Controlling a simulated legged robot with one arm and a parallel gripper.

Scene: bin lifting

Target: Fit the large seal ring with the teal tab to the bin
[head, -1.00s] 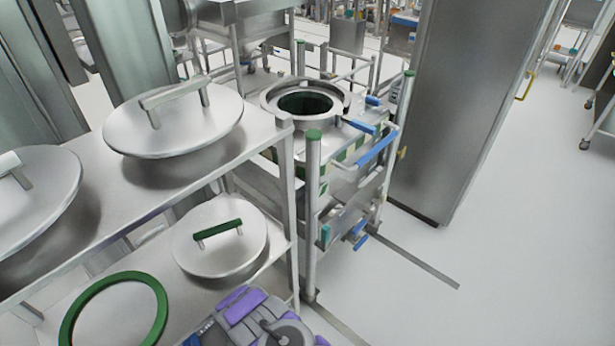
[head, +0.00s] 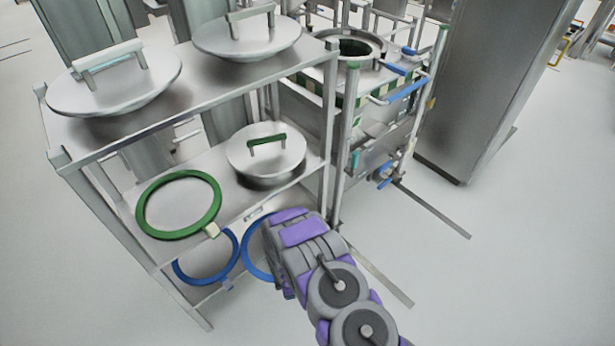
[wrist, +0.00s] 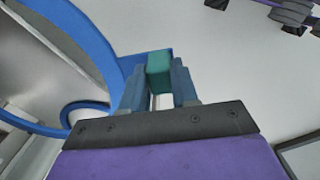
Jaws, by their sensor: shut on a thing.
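In the wrist view my gripper (wrist: 158,88) is shut on a teal tab (wrist: 159,68). The tab belongs to a large blue seal ring (wrist: 92,45) that extends up and to the left. In the head view a blue ring (head: 251,259) shows beside my arm at the lower shelf, partly hidden by the arm. My fingers are hidden there, so I cannot tell for sure that it is the held one. The bin (head: 378,43), with a round metal rim and dark green inside, stands in a cart beyond the shelf's right end.
Another blue ring (head: 234,246) is low on the rack (head: 92,150). A green ring (head: 143,212) with a pale tab and a green-handled lid (head: 285,155) lie on the middle shelf. Two lids (head: 115,90) are on top.

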